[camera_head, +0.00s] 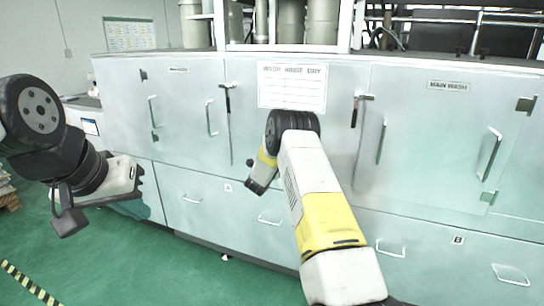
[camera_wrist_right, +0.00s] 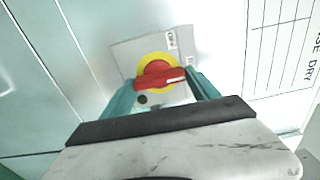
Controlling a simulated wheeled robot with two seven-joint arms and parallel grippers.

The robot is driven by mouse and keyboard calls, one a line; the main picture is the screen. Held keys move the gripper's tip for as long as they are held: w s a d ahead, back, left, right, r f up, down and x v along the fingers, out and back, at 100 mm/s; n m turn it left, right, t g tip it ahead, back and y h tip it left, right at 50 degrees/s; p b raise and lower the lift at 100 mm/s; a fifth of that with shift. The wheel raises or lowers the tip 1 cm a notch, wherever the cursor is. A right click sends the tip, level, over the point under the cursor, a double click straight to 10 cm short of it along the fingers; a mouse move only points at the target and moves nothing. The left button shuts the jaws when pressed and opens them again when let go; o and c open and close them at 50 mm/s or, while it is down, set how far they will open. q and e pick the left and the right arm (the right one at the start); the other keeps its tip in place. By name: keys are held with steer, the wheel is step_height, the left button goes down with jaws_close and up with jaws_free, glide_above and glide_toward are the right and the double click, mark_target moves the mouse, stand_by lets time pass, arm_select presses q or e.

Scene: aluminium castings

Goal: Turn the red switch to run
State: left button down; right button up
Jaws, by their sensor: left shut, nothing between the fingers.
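The red switch (camera_wrist_right: 160,77) is a red handle on a yellow round base, fixed to a pale square plate (camera_wrist_right: 125,50) in the right wrist view. The handle lies nearly level in that picture, its right end slightly higher. My right gripper (camera_wrist_right: 159,84) is open, its two teal fingers spread either side of the switch. I cannot tell whether they touch it. In the head view the switch is hidden behind my right arm. My left gripper (camera_head: 138,179) is shut and empty at the left, in front of the cabinets and away from the switch.
A long pale metal cabinet (camera_head: 190,110) with doors, handles and drawers fills the view. A paper sign (camera_head: 292,87) reading WASH RINSE DRY hangs on it above my right wrist. The green floor (camera_head: 110,260) is clear at the lower left, with a yellow-black stripe (camera_head: 28,284).

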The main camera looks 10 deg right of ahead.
steer(key=o, duration=0.4)
steer(key=v, duration=0.8)
steer(key=shift+w, duration=0.1)
